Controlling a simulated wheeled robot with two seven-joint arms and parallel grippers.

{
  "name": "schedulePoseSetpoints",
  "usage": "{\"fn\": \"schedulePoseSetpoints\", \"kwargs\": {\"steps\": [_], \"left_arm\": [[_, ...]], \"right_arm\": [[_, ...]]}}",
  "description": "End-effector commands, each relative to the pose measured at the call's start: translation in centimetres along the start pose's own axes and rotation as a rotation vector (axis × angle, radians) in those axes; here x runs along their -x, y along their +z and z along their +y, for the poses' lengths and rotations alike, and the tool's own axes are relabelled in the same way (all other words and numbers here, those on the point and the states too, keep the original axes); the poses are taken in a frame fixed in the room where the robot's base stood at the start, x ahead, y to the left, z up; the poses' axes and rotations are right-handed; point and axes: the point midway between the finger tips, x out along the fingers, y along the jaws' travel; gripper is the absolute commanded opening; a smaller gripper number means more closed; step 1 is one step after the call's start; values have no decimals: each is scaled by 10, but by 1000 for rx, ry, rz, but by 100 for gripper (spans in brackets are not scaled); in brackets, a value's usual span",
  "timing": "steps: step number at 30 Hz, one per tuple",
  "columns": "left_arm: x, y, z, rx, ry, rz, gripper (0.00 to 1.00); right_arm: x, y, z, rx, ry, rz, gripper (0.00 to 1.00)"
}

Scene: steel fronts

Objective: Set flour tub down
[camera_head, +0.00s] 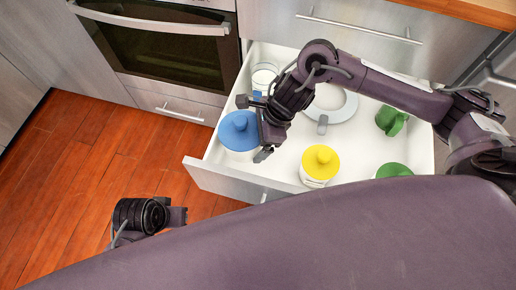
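A white tub with a blue lid (239,131) stands upright at the left front of the open drawer (225,183). No label on it is readable, so I cannot tell whether it is the flour tub. My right gripper (254,129) reaches in from the right, with its fingers spread apart at the far and near sides of this tub. The fingers look slightly clear of it, though contact is partly hidden by the gripper. My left gripper (180,216) is low over the floor at the left, away from the drawer; its fingertips are too small to read.
The drawer also holds a yellow-lidded tub (320,164), a green-lidded tub (393,170), a white jar (264,77), a round white item with a grey handle (322,124) and a green object (391,120). An oven (160,45) stands behind left. The wooden floor (75,170) is clear.

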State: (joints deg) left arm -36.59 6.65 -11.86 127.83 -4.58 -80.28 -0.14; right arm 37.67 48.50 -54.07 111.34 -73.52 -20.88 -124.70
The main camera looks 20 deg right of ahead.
Motion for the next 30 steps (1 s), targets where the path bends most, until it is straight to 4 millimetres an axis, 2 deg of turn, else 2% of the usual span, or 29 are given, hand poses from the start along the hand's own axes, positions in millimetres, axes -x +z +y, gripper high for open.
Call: {"fn": "schedulePoseSetpoints", "kwargs": {"steps": [1, 8, 15, 26, 27, 30], "left_arm": [[-3, -1, 2, -5, 3, 12, 36], [-5, -5, 5, -14, 9, 43, 36], [-10, -11, 12, -28, 20, 91, 36], [-10, -13, 14, -31, 23, 105, 36], [-10, -13, 14, -32, 24, 108, 36], [-9, -13, 14, -32, 25, 109, 36]], "right_arm": [[-10, -3, 0, -2, 1, -2, 40], [-28, -11, 0, 1, 0, -2, 40], [-60, -24, 0, -1, -1, -2, 40], [-64, -26, -1, 1, -3, -3, 40], [-65, -27, 0, 1, -2, -1, 90], [-64, -26, 0, 1, -2, -1, 100]]}}
